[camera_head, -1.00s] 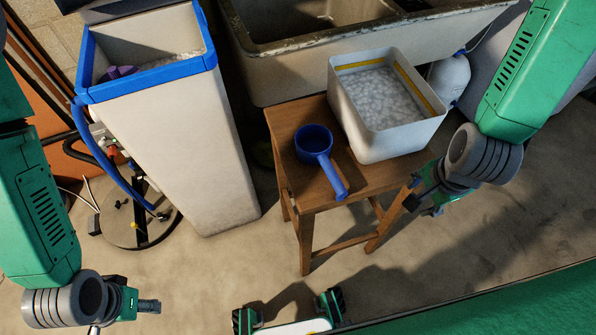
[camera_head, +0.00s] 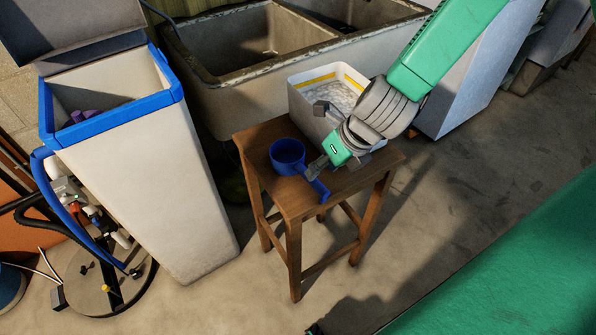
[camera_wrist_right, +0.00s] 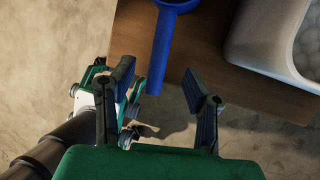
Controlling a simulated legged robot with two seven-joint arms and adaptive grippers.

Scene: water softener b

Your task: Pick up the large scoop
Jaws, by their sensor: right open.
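The blue scoop (camera_head: 288,155), with a round cup and a straight handle, lies on the wooden stool (camera_head: 263,135). Its handle points toward the stool's front edge. In the right wrist view, the handle (camera_wrist_right: 162,50) shows at the top, with the cup cut off by the frame edge. My right gripper (camera_head: 325,165) is beside the handle in the head view. In the right wrist view, my right gripper (camera_wrist_right: 160,85) is open and empty, with the handle ahead of and between its two fingers. My left gripper is not in the head view.
A white tub (camera_head: 300,102) of white granules stands behind my right gripper on the stool. A tall softener cabinet (camera_head: 150,175) with a blue rim stands left, a purple object (camera_head: 88,115) inside. A stone sink (camera_head: 215,100) is behind. Floor right of the stool is clear.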

